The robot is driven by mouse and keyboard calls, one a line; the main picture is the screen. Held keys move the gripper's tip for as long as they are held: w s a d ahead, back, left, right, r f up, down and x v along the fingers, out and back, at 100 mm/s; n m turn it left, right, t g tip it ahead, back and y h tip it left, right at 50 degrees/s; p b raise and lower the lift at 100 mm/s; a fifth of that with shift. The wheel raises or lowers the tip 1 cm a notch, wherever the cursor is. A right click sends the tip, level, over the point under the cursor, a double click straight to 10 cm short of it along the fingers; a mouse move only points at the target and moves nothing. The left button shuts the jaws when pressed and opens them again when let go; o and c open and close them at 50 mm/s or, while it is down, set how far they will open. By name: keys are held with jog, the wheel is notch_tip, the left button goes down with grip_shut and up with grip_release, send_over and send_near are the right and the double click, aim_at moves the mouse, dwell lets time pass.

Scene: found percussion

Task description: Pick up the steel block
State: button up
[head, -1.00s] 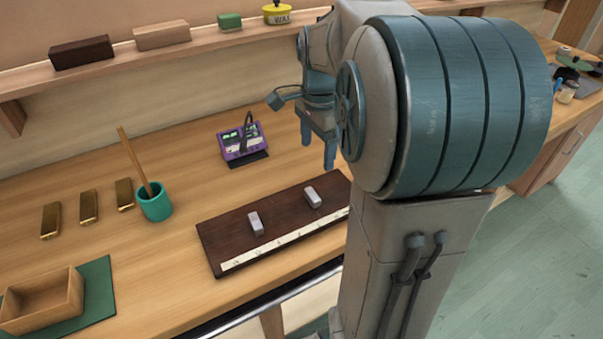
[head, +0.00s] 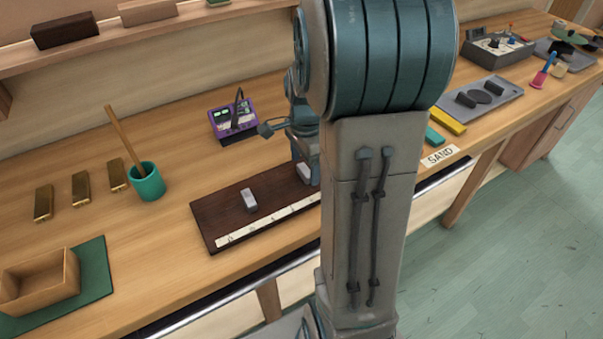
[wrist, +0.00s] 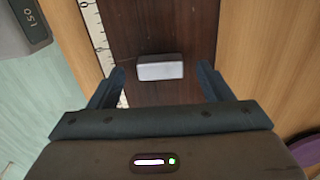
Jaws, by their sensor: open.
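Two light grey metal blocks sit on a dark brown board with a white ruled strip (head: 225,218). The left block (head: 249,199) stands clear. The right block (head: 304,173) is partly hidden by my arm and gripper. In the wrist view one steel block (wrist: 160,67) lies on the dark board, just ahead of and between the tips of my open gripper (wrist: 161,75). Gaps show on both sides of it, and neither finger touches it. In the head view my gripper is mostly hidden behind my arm, over the board's right end.
A purple meter (head: 234,120) stands behind the board. A teal cup (head: 148,183) with a stick and several brass bars (head: 81,189) are to the left. A wooden box (head: 40,283) sits on a green mat (head: 98,270). A SAND label (head: 440,156) lies right of my arm.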

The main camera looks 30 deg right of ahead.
jog(key=shift+f, duration=0.8)
jog(key=shift+d, duration=0.1)
jog(key=c, duration=1.2)
